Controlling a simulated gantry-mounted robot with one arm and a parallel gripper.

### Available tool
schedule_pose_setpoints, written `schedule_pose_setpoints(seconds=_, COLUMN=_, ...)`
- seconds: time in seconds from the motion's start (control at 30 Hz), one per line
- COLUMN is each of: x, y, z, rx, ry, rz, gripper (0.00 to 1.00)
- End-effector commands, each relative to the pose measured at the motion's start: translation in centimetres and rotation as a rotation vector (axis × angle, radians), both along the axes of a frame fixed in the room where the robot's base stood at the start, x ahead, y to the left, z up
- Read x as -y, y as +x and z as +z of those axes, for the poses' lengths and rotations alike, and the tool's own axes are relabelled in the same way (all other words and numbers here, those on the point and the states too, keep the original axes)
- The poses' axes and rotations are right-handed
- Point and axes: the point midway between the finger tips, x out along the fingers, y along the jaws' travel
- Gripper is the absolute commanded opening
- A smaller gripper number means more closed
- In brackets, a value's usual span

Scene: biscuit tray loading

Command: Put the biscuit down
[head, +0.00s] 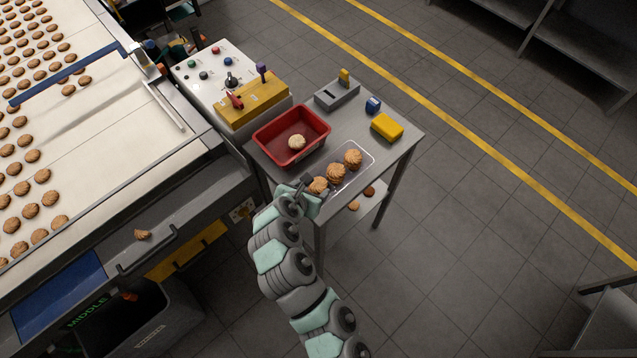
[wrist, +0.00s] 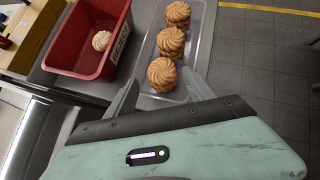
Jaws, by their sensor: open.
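Three swirled golden biscuits or biscuit piles stand in a row on a clear tray (wrist: 203,48) on the small grey table: a far one (head: 353,158), a middle one (head: 336,173) and a near one (head: 318,185). The far and middle ones look stacked in the wrist view. My gripper (head: 308,190) is at the near end of the row. In the wrist view its fingers are apart, one on either side of the near biscuit (wrist: 162,74); I cannot tell whether they touch it. A paler biscuit (head: 297,142) lies inside the red bin (head: 266,134).
A grey scale-like device (head: 337,94), a small blue item (head: 373,105) and a yellow block (head: 387,127) sit at the table's back. A conveyor (head: 100,130) with rows of biscuits runs at left. Biscuits lie on the lower shelf (head: 362,205).

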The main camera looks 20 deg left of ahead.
Motion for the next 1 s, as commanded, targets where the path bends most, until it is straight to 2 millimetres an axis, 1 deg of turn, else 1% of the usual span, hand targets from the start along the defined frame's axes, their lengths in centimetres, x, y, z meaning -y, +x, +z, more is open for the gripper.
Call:
schedule_pose_setpoints(seconds=0.2, x=0.4, y=2.0, z=-1.9, rx=-0.004, ry=-0.002, rz=-0.006, gripper=0.62)
schedule_pose_setpoints(seconds=0.27, x=0.3, y=2.3, z=-2.2, rx=-0.002, ry=-0.001, rz=-0.004, gripper=0.62)
schedule_pose_setpoints(seconds=0.53, x=0.2, y=2.6, z=-2.5, rx=0.000, ry=0.001, rz=-0.001, gripper=0.62)
schedule_pose_setpoints(seconds=0.57, x=0.2, y=2.6, z=-2.5, rx=0.000, ry=0.001, rz=-0.001, gripper=0.61)
schedule_pose_setpoints(seconds=0.87, x=0.2, y=2.6, z=-2.6, rx=-0.001, ry=0.000, rz=-0.001, gripper=0.36)
schedule_pose_setpoints(seconds=1.0, x=0.3, y=2.6, z=-2.6, rx=-0.001, ry=-0.001, rz=-0.002, gripper=0.36)
